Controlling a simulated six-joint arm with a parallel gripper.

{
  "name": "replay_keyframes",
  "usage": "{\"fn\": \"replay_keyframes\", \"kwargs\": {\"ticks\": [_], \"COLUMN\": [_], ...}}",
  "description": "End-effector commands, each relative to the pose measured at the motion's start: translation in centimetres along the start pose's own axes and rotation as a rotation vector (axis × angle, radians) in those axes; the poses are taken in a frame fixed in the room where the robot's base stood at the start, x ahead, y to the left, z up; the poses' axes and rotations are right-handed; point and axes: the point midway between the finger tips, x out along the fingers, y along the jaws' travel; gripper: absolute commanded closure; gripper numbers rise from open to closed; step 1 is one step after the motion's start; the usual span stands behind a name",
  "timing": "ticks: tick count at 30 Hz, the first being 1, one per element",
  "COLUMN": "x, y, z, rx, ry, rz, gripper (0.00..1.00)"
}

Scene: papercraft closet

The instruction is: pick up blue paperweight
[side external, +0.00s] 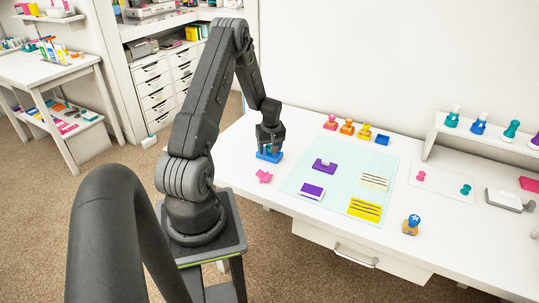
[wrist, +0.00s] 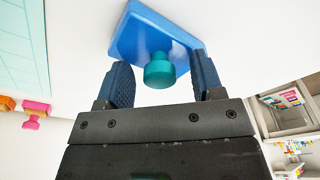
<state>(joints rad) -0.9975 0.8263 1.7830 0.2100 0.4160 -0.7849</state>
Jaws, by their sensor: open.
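The blue paperweight (wrist: 142,28) is a flat blue block with a teal round knob (wrist: 159,71). In the side external view the blue block (side external: 269,156) sits on the white table, left of the light-blue mat, directly below my gripper (side external: 268,148). In the wrist view my gripper (wrist: 163,80) is open, with one finger on each side of the knob. A gap shows between the left finger and the knob, and a wider one on the right. In the side view the knob is hidden by my gripper.
A pink star-like piece (side external: 264,176) lies just in front of the paperweight. The light-blue mat (side external: 300,180) with purple and yellow pieces lies to the right. Several coloured stamps, including a pink one (side external: 330,122), stand along the wall. A wood-and-blue stamp (side external: 411,225) stands near the front edge.

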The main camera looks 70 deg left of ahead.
Motion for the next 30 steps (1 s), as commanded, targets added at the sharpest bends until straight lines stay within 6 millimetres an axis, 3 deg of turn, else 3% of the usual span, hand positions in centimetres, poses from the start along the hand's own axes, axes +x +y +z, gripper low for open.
{"fn": "replay_keyframes", "kwargs": {"ticks": [2, 20, 30], "x": [-0.02, -0.05, -0.79], "y": [0.0, 0.0, 0.07], "z": [-0.01, 0.01, -0.2], "rx": [0.0, 0.0, 0.0], "ry": [0.0, 0.0, 0.003], "rz": [0.0, 0.0, 0.002], "gripper": [0.42, 0.99, 1.0]}}
